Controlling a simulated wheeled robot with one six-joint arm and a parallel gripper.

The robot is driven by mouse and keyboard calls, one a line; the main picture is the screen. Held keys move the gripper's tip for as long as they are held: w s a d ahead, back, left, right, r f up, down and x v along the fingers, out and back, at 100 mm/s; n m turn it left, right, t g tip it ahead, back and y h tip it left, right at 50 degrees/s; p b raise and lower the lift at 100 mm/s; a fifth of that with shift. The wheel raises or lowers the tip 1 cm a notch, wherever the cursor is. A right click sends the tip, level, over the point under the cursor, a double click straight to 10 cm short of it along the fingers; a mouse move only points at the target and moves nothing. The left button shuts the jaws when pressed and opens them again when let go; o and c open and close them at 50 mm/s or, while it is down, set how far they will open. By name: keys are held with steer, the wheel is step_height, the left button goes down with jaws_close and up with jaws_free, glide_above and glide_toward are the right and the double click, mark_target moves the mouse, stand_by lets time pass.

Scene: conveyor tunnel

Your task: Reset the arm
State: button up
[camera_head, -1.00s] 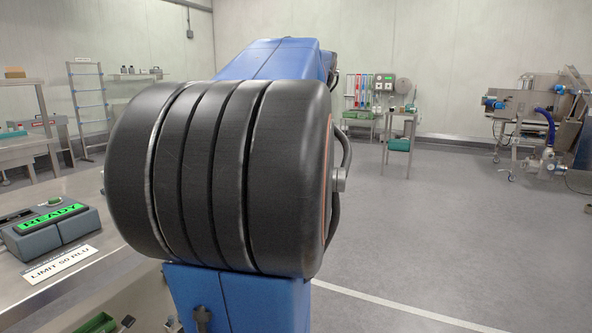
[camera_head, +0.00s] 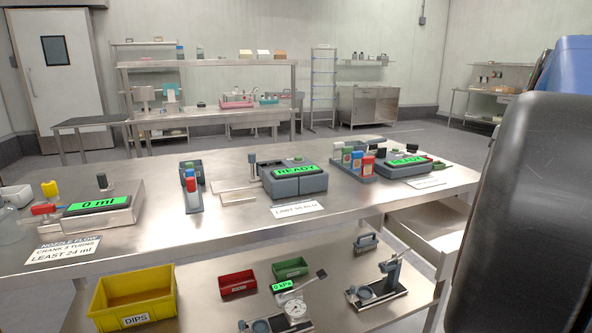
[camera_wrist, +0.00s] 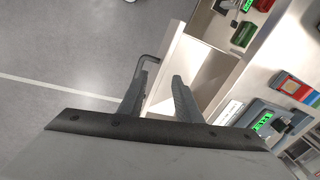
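My arm fills the right edge of the head view, and the gripper at its end is out of that view. In the wrist view my gripper (camera_wrist: 160,80) has its two grey fingers apart with nothing visible held between them. Beyond the fingers is a pulled-out drawer (camera_wrist: 197,72) under the workbench, its inside looking empty. The same drawer shows in the head view (camera_head: 425,222), left of my arm.
The steel workbench (camera_head: 235,232) carries two READY units (camera_head: 296,182), a 0 ml unit (camera_head: 100,215) and colored bottles (camera_head: 353,160). A lower shelf holds a yellow DIPS bin (camera_head: 135,297), a red bin (camera_head: 238,283), a green bin (camera_head: 290,270) and gauges. Open floor lies left of the drawer (camera_wrist: 60,60).

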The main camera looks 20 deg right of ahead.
steer(key=w+a+f+n, duration=0.1)
steer(key=a, duration=0.2)
steer(key=w+a+f+n, duration=0.1)
steer(key=a+f, duration=0.1)
steer(key=a, duration=0.1)
steer(key=w+a+f+n, duration=0.1)
steer(key=a, duration=0.2)
steer(key=shift+w+f, duration=0.1)
steer(key=shift+f, duration=0.2)
steer(key=s+a+f+n+t, duration=0.2)
steer(key=s+a+f+n, duration=0.2)
steer(key=a+f+n, duration=0.7)
steer(key=a+f, duration=0.6)
steer(key=a, duration=0.4)
steer(key=shift+s+t, duration=0.15)
steer(key=shift+t, duration=0.15)
